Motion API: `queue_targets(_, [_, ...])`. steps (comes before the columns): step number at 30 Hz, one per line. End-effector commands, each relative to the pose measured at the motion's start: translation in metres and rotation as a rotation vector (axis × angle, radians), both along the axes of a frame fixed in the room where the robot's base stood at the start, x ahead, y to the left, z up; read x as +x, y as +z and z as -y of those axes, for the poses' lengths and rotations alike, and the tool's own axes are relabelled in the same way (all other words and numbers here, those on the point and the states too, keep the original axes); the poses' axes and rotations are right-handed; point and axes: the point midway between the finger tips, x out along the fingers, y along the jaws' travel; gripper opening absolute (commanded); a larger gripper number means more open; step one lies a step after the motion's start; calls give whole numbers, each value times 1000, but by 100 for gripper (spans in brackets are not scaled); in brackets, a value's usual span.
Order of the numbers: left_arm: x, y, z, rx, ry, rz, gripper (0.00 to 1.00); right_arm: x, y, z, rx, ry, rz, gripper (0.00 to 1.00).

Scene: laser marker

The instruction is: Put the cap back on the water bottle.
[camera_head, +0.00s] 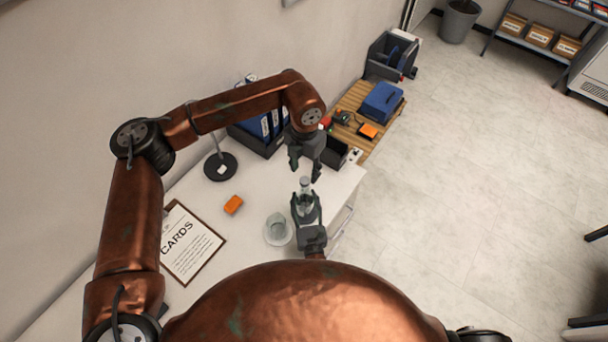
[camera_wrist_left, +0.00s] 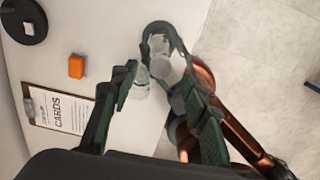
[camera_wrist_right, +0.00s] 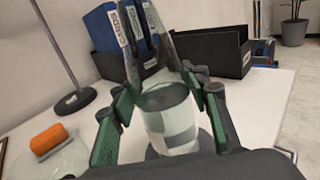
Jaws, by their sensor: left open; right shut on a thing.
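The clear water bottle (camera_head: 305,186) is held by my right gripper (camera_head: 306,200) near the table's front edge. In the right wrist view the bottle (camera_wrist_right: 172,128) stands between the right fingers, which are shut on it. My left gripper (camera_head: 305,174) is open and empty just above and behind the bottle in the head view, fingers pointing down. Its fingers also show in the left wrist view (camera_wrist_left: 155,90). I cannot make out the cap as a separate thing, nor tell whether it is on the bottle.
An orange block (camera_head: 233,204), a clipboard (camera_head: 190,243) and a lamp base (camera_head: 220,167) are farther left. Blue binders in a dark holder (camera_head: 262,125) stand behind. A wooden board (camera_head: 352,97) lies beyond.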

Motion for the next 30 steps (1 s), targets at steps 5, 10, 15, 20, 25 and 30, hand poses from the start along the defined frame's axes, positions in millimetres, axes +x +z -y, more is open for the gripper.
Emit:
queue_targets(5, [1,40,0,-2,1,2,42,0,0,0,0,0,-1,0])
queue_targets(10, [1,65,0,-1,0,1,42,0,0,0,0,0,-1,0])
queue_targets(15, [1,77,0,0,0,0,42,0,0,0,0,0,-1,0])
queue_targets(20, [1,79,0,0,0,-1,42,0,0,0,0,0,-1,0])
queue_targets(25, [1,79,0,0,0,-1,42,0,0,0,0,0,-1,43])
queue_targets(30, [1,79,0,0,0,-1,42,0,0,0,0,0,-1,55])
